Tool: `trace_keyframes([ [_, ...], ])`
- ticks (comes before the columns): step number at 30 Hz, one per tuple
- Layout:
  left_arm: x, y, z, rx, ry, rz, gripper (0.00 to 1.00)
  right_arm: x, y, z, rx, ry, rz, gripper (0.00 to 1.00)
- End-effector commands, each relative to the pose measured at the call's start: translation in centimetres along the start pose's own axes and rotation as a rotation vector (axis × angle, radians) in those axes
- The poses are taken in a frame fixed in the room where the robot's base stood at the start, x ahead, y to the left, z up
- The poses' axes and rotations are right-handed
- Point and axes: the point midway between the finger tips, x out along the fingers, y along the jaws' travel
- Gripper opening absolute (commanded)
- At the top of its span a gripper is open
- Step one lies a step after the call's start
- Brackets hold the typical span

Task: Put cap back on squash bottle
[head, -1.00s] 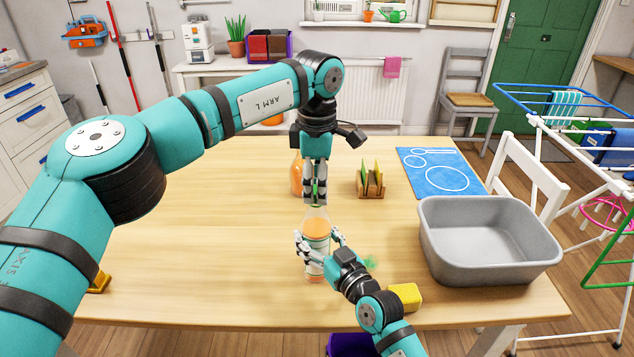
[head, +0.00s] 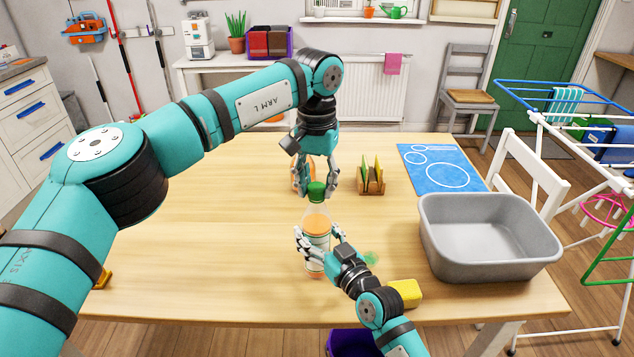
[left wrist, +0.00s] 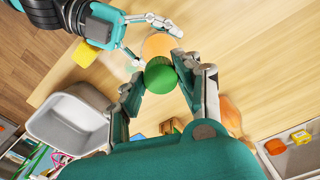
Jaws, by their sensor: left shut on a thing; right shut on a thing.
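The squash bottle (head: 316,226), clear with orange liquid, stands upright on the table. My right gripper (head: 320,236) is shut around its body from the front. The green cap (head: 316,190) is just above the bottle's neck, held between the fingers of my left gripper (head: 316,187). In the left wrist view the cap (left wrist: 160,76) sits between both fingertips, with the orange of the bottle (left wrist: 158,45) just beyond it. I cannot tell whether the cap touches the neck.
An orange bottle (head: 296,172) stands behind my left gripper, partly hidden. A wooden rack (head: 371,186), blue mat (head: 440,170), grey tub (head: 488,262) and yellow block (head: 406,293) are to the right. The table's left side is mostly clear.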

Motion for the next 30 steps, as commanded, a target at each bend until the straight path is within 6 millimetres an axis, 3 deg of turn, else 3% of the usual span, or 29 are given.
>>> trace_keyframes([
  [5, -0.08, -0.11, -0.05, 0.173, 0.002, -0.001, 0.24, -0.03, 0.02, 0.15, 0.001, -0.003, 0.0, 0.0],
  [14, -0.09, -0.12, -0.05, 0.188, 0.003, -0.001, 0.24, -0.03, 0.02, 0.16, 0.001, -0.003, 0.0, 0.0],
  [15, -0.09, -0.12, -0.05, 0.188, 0.003, -0.001, 0.37, -0.04, 0.02, 0.16, 0.001, -0.003, 0.0, 0.0],
  [20, -0.06, -0.1, -0.04, 0.187, 0.002, -0.001, 0.56, -0.04, 0.02, 0.16, 0.001, -0.003, 0.0, 0.0],
  [30, -0.48, -0.04, -0.06, 0.187, 0.002, 0.0, 0.56, -0.03, 0.01, 0.16, 0.0, -0.003, 0.0, 0.0],
])
